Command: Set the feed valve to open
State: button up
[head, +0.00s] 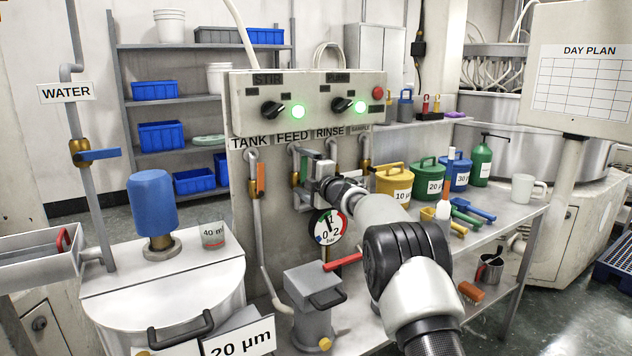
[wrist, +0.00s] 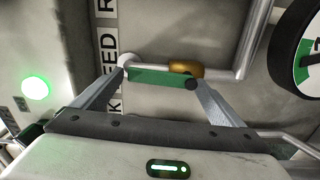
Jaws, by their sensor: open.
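The feed valve has a brass body (wrist: 188,68) and a green lever handle (wrist: 150,77) under the FEED label (head: 293,137). In the wrist view the lever lies along its grey pipe, its free end toward the label. In the head view my gripper (head: 318,172) is at the panel front and hides most of this valve. In the wrist view my gripper (wrist: 163,78) is open, its two fingers apart on either side of the lever. Whether either finger touches it I cannot tell.
The tank valve's orange lever (head: 261,180) is just left. A pressure gauge (head: 328,227) is below my gripper. A red lever (head: 343,263) and grey pump box (head: 313,287) stand lower.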

jog(key=v, duration=1.7)
jog(key=s+d+r+m+g+h, duration=0.1)
jog(key=s+d+r+m+h, duration=0.2)
jog(key=s+d+m+h, duration=0.3)
jog(key=s+d+r+m+h, duration=0.3)
jog(key=s+d+m+h, duration=0.1)
jog(key=s+d+m, duration=0.4)
jog(key=s+f+m+g, duration=0.3)
jog(key=s, duration=0.8)
jog(key=s+d+f+m+g, duration=0.1)
jog(key=s+f+m+g, duration=0.2)
jog(key=s, duration=0.8)
jog(key=s+f+m+g, duration=0.2)
jog(key=s+f+m, duration=0.2)
jog(key=s, duration=0.6)
notch_tip(320, 180, up, 25)
jog(key=s+p, duration=0.2)
jog(key=p, duration=2.4)
jog(key=shift+r, duration=0.15)
